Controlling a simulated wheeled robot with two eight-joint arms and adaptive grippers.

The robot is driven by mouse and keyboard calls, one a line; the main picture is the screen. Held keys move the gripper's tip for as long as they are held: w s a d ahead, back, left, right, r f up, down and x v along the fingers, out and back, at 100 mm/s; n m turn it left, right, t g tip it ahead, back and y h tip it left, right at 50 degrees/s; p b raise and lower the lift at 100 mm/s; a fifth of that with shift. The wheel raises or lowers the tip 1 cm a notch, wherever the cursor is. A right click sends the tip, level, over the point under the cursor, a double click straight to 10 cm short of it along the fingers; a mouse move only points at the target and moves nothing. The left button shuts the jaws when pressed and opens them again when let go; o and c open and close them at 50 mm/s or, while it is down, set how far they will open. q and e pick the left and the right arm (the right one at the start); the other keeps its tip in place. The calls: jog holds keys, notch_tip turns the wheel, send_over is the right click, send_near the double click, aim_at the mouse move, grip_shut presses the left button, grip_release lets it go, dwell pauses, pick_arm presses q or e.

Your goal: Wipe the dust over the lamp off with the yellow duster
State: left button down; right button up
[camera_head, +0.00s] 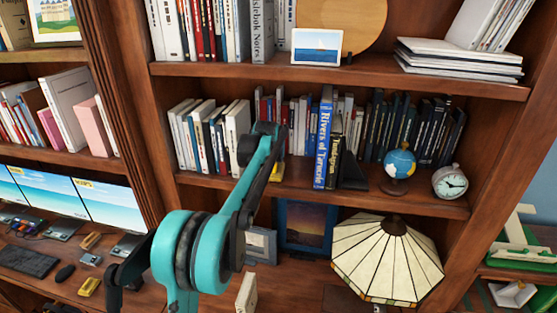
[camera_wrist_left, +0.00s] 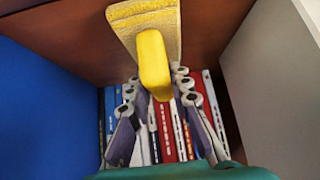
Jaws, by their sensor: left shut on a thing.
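The lamp (camera_head: 385,262) has a cream panelled shade with dark seams and stands at the lower right in the head view. I cannot make out dust on it for certain. My left arm reaches up from the bottom, and its gripper (camera_wrist_left: 155,84) is shut on the yellow duster (camera_wrist_left: 153,62). The duster has a solid yellow handle between the fingers and a flat, textured pad beyond it. In the head view a small piece of the duster (camera_head: 277,171) shows beside my wrist, which hides most of the gripper. The duster is left of and higher than the lamp. My right gripper is not in view.
The middle shelf (camera_head: 330,197) holds books, a small globe (camera_head: 399,163) and an alarm clock (camera_head: 450,182) above the lamp. A dark framed picture (camera_head: 305,228) stands left of the lamp. Monitors (camera_head: 110,205) and a keyboard (camera_head: 28,262) are at the far left.

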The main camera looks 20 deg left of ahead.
pick_arm(q)
jog(key=shift+s+a, duration=0.15)
jog(key=shift+a, duration=0.55)
jog(key=shift+s+a, duration=0.2)
jog(key=shift+a, duration=0.65)
jog(key=shift+s+a, duration=0.1)
jog(key=shift+a, duration=0.4)
jog(key=shift+s+a+f, duration=0.1)
jog(key=shift+s+a, duration=0.1)
jog(key=shift+a, duration=0.3)
jog(key=shift+s+a, duration=0.15)
jog(key=shift+a, duration=0.35)
jog(key=shift+w+a+r+p, duration=0.1)
jog(key=shift+r+p, duration=0.55)
notch_tip(320, 180, up, 5)
jog(key=p, duration=0.3)
jog(key=shift+f, duration=0.15)
